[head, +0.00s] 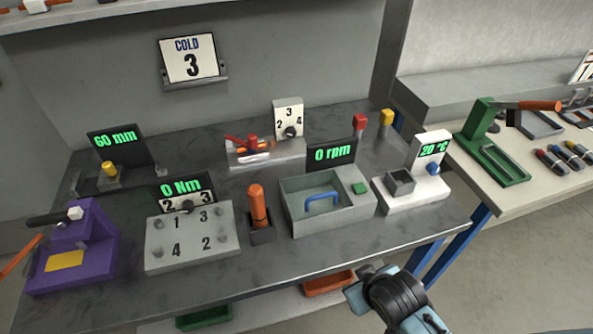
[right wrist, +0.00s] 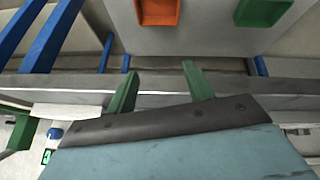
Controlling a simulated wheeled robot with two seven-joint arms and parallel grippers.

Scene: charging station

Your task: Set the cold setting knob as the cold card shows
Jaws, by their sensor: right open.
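The cold card (head: 190,58) hangs on the back wall in the head view and reads COLD 3. A white dial plate (head: 288,112) with 2, 3 and 4 stands at the back of the bench with a dark knob (head: 290,131); its exact setting is too small to tell. Another dark knob (head: 187,205) sits on a numbered scale under the 0 Nm display. No label shows which knob is the cold one. My right gripper (right wrist: 158,88) is open and empty, its green fingers apart below the bench front. My left gripper is not in view.
The dark bench holds a purple fixture (head: 95,245), a numbered grey block (head: 190,262), an orange-handled tool (head: 257,205), a grey tray (head: 297,220) and a 20 °C unit (head: 432,150). An orange bin (right wrist: 158,12) and a green bin (right wrist: 262,12) are below the bench.

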